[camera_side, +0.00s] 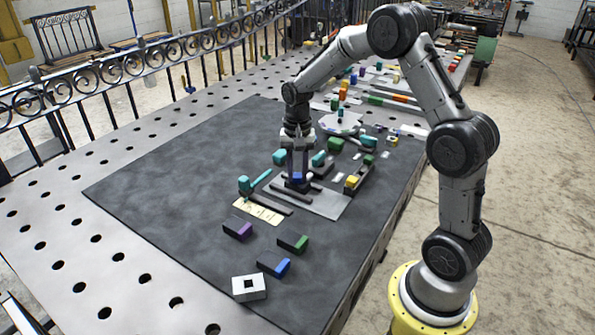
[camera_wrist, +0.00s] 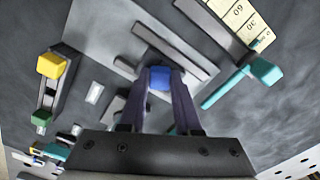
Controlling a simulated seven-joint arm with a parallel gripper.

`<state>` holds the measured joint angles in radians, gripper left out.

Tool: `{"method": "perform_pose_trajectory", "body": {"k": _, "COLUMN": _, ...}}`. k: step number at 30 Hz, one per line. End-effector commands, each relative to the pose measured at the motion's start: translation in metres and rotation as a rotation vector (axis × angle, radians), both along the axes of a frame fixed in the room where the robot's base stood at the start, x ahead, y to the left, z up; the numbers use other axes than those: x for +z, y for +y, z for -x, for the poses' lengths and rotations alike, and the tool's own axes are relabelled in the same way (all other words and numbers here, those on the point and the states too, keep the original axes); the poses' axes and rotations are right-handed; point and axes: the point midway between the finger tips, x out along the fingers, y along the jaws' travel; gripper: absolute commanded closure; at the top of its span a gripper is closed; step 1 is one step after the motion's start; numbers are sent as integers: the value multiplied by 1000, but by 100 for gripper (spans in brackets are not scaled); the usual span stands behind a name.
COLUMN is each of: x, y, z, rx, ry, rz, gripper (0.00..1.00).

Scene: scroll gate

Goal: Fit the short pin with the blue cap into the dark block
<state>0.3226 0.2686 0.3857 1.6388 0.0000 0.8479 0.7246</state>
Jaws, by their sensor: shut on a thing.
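My gripper (camera_side: 297,175) is low over a light grey plate (camera_side: 325,204) in the middle of the dark mat. Its fingers (camera_wrist: 160,80) are shut on a blue cap (camera_wrist: 160,77), which also shows in the side view (camera_side: 297,177). The pin below the cap is hidden. Dark bar-like pieces (camera_wrist: 176,50) lie on the plate right by the fingertips. Which of them is the dark block, and whether the pin touches it, I cannot tell. Another blue-ended dark piece (camera_side: 274,266) lies flat at the front of the mat.
A teal-ended stick (camera_side: 247,185) and a cream scale card (camera_side: 258,211) lie left of the plate. Purple-ended (camera_side: 238,229) and green-ended (camera_side: 294,243) pieces lie in front. A pale block with a square hole (camera_side: 249,287) stands nearest. The mat's left side is clear.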

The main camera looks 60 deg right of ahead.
Motion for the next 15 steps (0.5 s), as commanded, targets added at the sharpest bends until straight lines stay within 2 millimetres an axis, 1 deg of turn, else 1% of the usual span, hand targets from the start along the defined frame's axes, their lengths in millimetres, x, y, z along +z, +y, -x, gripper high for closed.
{"method": "perform_pose_trajectory", "body": {"k": 6, "x": 0, "y": 0, "z": 0, "rx": 0, "ry": 0, "rz": 0, "gripper": 100}}
{"method": "perform_pose_trajectory", "body": {"k": 7, "x": 0, "y": 0, "z": 0, "rx": 0, "ry": 0, "rz": 0, "gripper": 66}}
{"method": "perform_pose_trajectory", "body": {"k": 11, "x": 0, "y": 0, "z": 0, "rx": 0, "ry": 0, "rz": 0, "gripper": 43}}
{"method": "perform_pose_trajectory", "body": {"k": 12, "x": 0, "y": 0, "z": 0, "rx": 0, "ry": 0, "rz": 0, "gripper": 36}}
{"method": "perform_pose_trajectory", "body": {"k": 13, "x": 0, "y": 0, "z": 0, "rx": 0, "ry": 0, "rz": 0, "gripper": 33}}
{"method": "perform_pose_trajectory", "body": {"k": 15, "x": 0, "y": 0, "z": 0, "rx": 0, "ry": 0, "rz": 0, "gripper": 33}}
